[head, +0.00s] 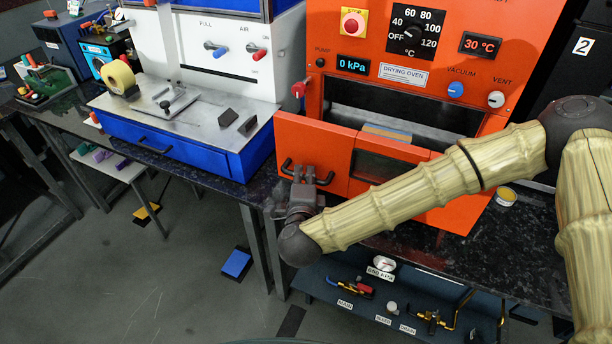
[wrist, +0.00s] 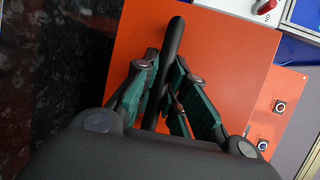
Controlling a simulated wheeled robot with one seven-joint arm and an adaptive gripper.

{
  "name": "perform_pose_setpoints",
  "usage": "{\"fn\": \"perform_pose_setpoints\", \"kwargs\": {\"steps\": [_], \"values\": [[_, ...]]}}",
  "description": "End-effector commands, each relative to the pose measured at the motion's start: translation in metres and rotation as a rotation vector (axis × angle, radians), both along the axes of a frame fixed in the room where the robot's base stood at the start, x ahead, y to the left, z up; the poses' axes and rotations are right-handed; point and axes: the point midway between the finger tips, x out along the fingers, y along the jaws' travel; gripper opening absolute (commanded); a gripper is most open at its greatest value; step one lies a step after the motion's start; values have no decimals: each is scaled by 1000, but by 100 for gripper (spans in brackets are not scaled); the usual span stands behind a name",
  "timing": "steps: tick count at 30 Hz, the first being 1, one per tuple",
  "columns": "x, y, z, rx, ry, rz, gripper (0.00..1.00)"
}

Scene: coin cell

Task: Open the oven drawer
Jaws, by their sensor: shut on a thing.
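The orange drying oven (head: 460,130) has an orange front panel (head: 315,145) with a dark window, and it also shows in the wrist view (wrist: 220,50). The panel stands out from the oven body, and the grey interior shows above and behind it. A dark bar handle (head: 287,166) is on the panel's left part. My gripper (head: 303,178) is shut on this handle. In the wrist view the handle (wrist: 174,45) runs between the green-padded fingers. A flat blue and tan thing (head: 387,132) lies in the opening.
My arm crosses in front of the oven's right side. The blue-based bench unit (head: 180,140) stands to the left on the dark countertop (head: 240,190). A yellow-topped tin (head: 506,196) stands at right. Valves (head: 355,287) sit on a lower shelf. Floor in front is open.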

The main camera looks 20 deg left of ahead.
Motion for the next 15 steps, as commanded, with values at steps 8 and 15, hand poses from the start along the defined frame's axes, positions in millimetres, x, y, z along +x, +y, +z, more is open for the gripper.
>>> {"fn": "perform_pose_setpoints", "kwargs": {"steps": [8,15], "values": [[0,0,-1,0,1,0,35],[-1,-1,0,0,0,0,35]]}}
